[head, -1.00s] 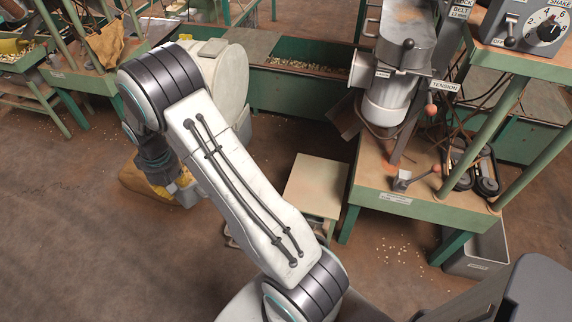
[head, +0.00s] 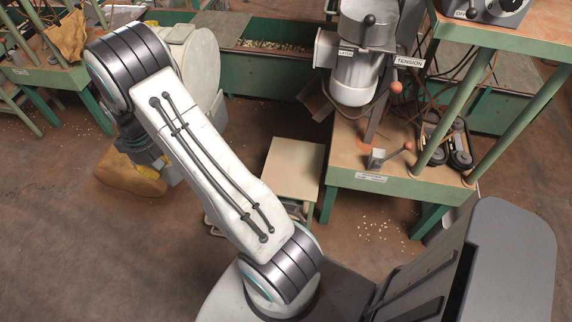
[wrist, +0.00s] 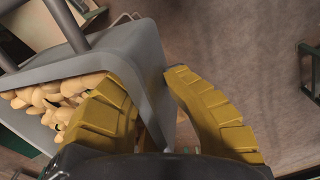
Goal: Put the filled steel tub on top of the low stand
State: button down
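The filled steel tub (wrist: 140,48) shows in the wrist view as a grey metal tub with a bar handle, holding pale nuts (wrist: 55,98). My gripper (wrist: 148,78) has yellow ridged fingers on either side of the tub's wall, one over the nuts and one outside, and looks shut on it. The low stand (head: 293,168) is a small table with a bare, pale square top, right of my arm and left of the machine bench.
A green bench (head: 400,180) with a motor machine (head: 358,75) and levers stands just right of the low stand. Green hoppers (head: 255,75) line the back. The floor at lower left is clear.

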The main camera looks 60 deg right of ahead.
aim_at(299, 168)
jog(key=k+l+u, duration=0.1)
jog(key=l+u, duration=0.3)
jog(key=k+l+u, duration=0.1)
jog(key=l+u, duration=0.35)
jog(key=k+l+u, duration=0.2)
jog(key=u, duration=0.2)
jog(key=l, duration=0.1)
